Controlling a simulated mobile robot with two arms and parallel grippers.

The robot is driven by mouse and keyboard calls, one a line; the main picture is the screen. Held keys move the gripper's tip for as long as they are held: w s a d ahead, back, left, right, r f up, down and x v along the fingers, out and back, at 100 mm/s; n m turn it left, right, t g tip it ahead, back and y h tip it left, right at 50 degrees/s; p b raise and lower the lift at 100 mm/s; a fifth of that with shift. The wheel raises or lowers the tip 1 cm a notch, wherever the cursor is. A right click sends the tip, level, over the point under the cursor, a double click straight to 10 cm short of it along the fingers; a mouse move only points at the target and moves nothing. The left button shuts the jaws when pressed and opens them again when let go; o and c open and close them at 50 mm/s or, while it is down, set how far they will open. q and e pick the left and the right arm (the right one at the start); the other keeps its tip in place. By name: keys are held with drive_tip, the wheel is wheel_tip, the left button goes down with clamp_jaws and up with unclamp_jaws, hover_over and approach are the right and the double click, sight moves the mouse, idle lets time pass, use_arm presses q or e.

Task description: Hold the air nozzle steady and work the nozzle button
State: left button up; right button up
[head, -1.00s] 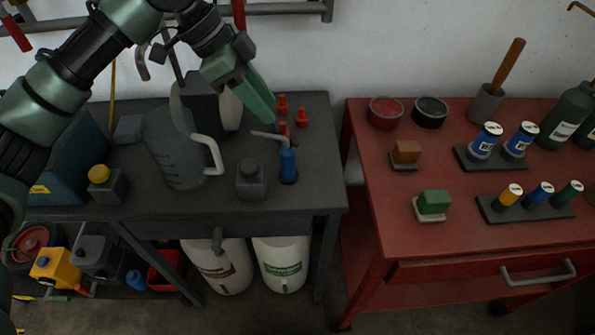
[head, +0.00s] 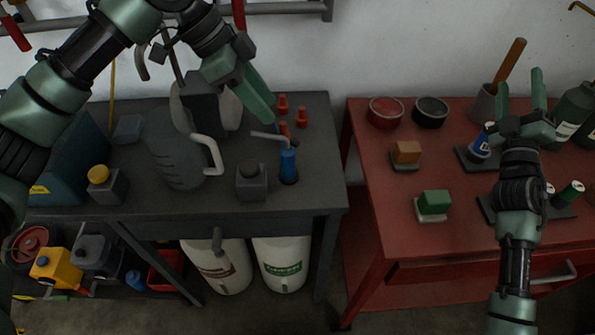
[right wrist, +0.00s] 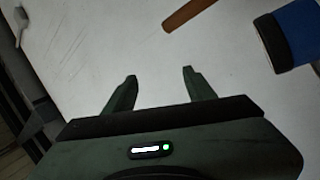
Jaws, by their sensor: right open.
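The air nozzle (head: 288,162) looks like a blue grip with a thin grey spout. It stands upright near the right end of the dark bench (head: 230,198). No separate button can be made out on it. My left gripper (head: 268,118) is above and behind the nozzle, its green fingers pointing down toward the spout, apart from the grip. Its fingers overlap in this view, so I cannot tell whether they are open. My right gripper (head: 520,84) is open and empty above the red table; its two spread fingers also show in the right wrist view (right wrist: 158,76).
A grey jug (head: 172,155), a dark square bottle (head: 251,183) and small red nozzles (head: 283,104) stand on the bench near the blue nozzle. The red table (head: 455,165) holds bowls, blocks and canisters. A gap separates the bench and table.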

drive_tip(key=w+a+m+y, duration=0.2)
drive_tip(key=a+y, duration=0.2)
drive_tip(key=a, duration=0.7)
drive_tip(key=m+g+y, duration=0.3)
drive_tip(key=m+y, duration=0.5)
drive_tip(key=y, duration=0.3)
hover_over(291, 162)
drive_tip(key=d, duration=0.3)
wheel_tip(291, 162, down, 7)
drive_tip(key=s+f+n, duration=0.1)
drive_tip(key=f, duration=0.1)
drive_tip(key=s+a+f+n+g+h, duration=0.1)
drive_tip(key=f+n, duration=0.1)
drive_tip(key=f, duration=0.1)
drive_tip(key=s+f+n+g, duration=0.1)
drive_tip(key=f, duration=0.1)
drive_tip(key=shift+a+f+n+h, duration=0.15)
drive_tip(key=shift+a+n+h, duration=0.15)
drive_tip(key=shift+a+n, duration=0.1)
drive_tip(key=shift+w+a+f, duration=0.1)
drive_tip(key=shift+w+f, duration=0.05)
drive_tip(key=shift+w, duration=0.05)
drive_tip(key=x, duration=0.7)
drive_tip(key=shift+w, duration=0.2)
